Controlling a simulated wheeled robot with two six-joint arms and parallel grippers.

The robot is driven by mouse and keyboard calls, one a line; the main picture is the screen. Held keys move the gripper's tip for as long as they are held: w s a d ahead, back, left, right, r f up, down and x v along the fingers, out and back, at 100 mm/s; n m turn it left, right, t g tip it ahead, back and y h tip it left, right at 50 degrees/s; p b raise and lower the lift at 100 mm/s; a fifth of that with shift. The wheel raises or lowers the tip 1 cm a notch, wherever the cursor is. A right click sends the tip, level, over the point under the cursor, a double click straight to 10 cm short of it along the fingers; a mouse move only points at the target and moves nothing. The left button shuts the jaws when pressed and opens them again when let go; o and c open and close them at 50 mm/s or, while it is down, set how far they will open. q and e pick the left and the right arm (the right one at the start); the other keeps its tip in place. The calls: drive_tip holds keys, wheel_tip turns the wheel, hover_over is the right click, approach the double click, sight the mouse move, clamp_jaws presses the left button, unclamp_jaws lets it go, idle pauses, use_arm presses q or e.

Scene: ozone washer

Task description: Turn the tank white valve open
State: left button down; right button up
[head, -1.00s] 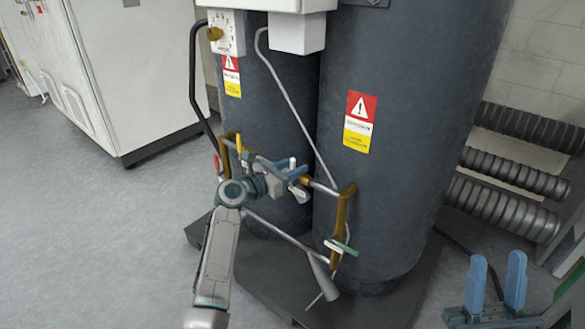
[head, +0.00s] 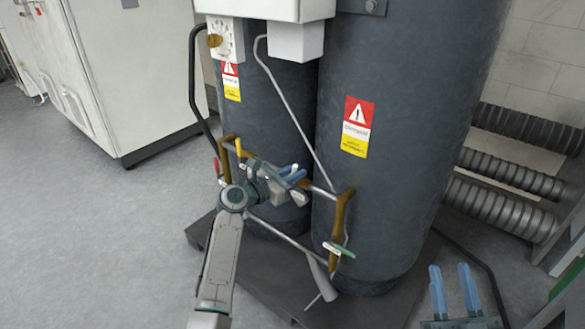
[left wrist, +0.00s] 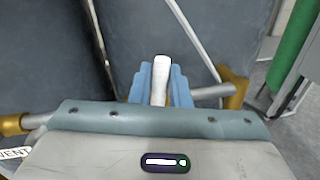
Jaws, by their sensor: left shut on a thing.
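My left gripper (head: 291,173) is at the pipework low between the two dark tanks. In the left wrist view its blue fingers (left wrist: 160,88) are shut on the white valve handle (left wrist: 160,72), which stands upright between them in that picture. In the head view the fingers and wrist largely hide this handle. The valve's pipe (left wrist: 212,91) runs out to the right of the fingers. My right gripper (head: 453,290) is open and empty at the lower right, apart from the tanks.
The right tank (head: 400,90) and left tank (head: 265,105) stand close behind the pipework. A red handle (head: 216,167), a yellow handle (head: 239,147) and a green handle (head: 342,251) are nearby. Ribbed hoses (head: 500,205) lie right. Floor (head: 100,230) at left is clear.

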use_arm(q)
drive_tip(key=shift+s+d+m+p, duration=0.35)
drive_tip(key=shift+m+p, duration=0.45)
drive_tip(key=shift+p, duration=0.15)
drive_tip(key=shift+s+d+f+m+y+p, duration=0.25)
drive_tip(key=shift+d+f+m+p, duration=0.1)
drive_tip(key=shift+m+p, duration=0.45)
drive_tip(key=shift+s+d+f+m+y+p, duration=0.2)
drive_tip(key=shift+d+m+y+p, duration=0.1)
drive_tip(key=shift+m+p, duration=0.45)
use_arm(e)
drive_tip(key=s+f+g, duration=0.4)
drive_tip(key=f+g, duration=0.3)
drive_tip(key=f, duration=0.2)
drive_tip(key=s+a+f+g, duration=0.1)
drive_tip(key=s+f+g, duration=0.3)
drive_tip(key=f+g, duration=0.3)
drive_tip(key=shift+s+a+f+m+g, duration=0.3)
drive_tip(key=shift+s+f, duration=0.1)
drive_tip(key=shift+f, duration=1.3)
use_arm(q)
drive_tip(key=shift+f, duration=0.1)
use_arm(e)
drive_tip(key=shift+s+d, duration=0.1)
use_arm(q)
drive_tip(key=c, duration=1.4)
unclamp_jaws()
drive_tip(key=shift+c, duration=0.2)
